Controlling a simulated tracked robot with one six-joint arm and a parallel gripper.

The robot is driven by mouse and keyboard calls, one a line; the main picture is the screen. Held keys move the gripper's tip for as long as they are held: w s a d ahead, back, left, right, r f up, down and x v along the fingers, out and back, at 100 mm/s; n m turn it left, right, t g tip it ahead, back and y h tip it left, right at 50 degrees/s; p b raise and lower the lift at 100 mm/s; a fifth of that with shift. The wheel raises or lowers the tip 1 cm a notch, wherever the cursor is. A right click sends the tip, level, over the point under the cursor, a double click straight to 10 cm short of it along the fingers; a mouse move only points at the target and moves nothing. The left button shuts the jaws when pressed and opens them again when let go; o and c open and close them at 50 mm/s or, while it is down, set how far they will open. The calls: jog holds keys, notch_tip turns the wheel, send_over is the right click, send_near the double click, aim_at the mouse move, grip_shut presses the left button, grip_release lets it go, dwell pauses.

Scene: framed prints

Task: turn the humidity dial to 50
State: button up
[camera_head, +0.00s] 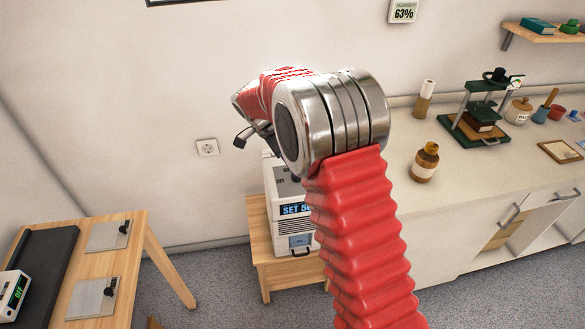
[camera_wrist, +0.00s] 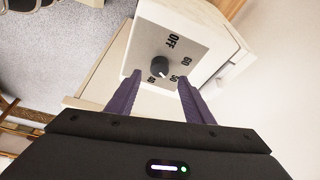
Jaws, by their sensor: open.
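The humidity dial (camera_wrist: 160,67) is a dark round knob on the top panel of a white box. OFF, 60, 50 and a partly covered 40 are printed around it. Its pale mark faces the lower right, toward 50. The box (camera_head: 301,233) shows a blue SET display (camera_head: 297,209) reading 5 and a digit partly hidden by my arm. My gripper (camera_wrist: 159,80) is open, its two purple fingers on either side of the view below the dial, apart from it. In the head view my gripper (camera_head: 246,136) is above the box, partly hidden by my wrist.
The box stands on a small wooden stand (camera_head: 259,245) against the wall. A wall meter (camera_head: 403,11) reads 63%. A counter with a brown bottle (camera_head: 425,163) and a green press (camera_head: 482,110) is at right. A wooden table (camera_head: 148,222) is at left.

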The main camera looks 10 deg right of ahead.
jog(key=v, duration=0.7)
jog(key=shift+r, duration=0.15)
jog(key=shift+a, duration=0.15)
jog(key=s+f+n+y, duration=0.1)
jog(key=s+f+n, duration=0.1)
jog(key=s+n, duration=0.7)
jog(key=s+d+r+n+t+y, duration=0.1)
jog(key=s+r, duration=0.3)
jog(key=s, duration=0.4)
jog(key=s+d+r+n+t+y, duration=0.1)
jog(key=s+d+r+n+t, duration=0.1)
jog(key=s, duration=0.7)
jog(key=s+d+r+n+t+y, duration=0.1)
jog(key=s+d+r+n, duration=0.1)
jog(key=s+r, duration=0.4)
jog(key=shift+s+d+n, duration=0.35)
jog(key=shift+s+n, duration=0.15)
jog(key=shift+s, duration=1.2)
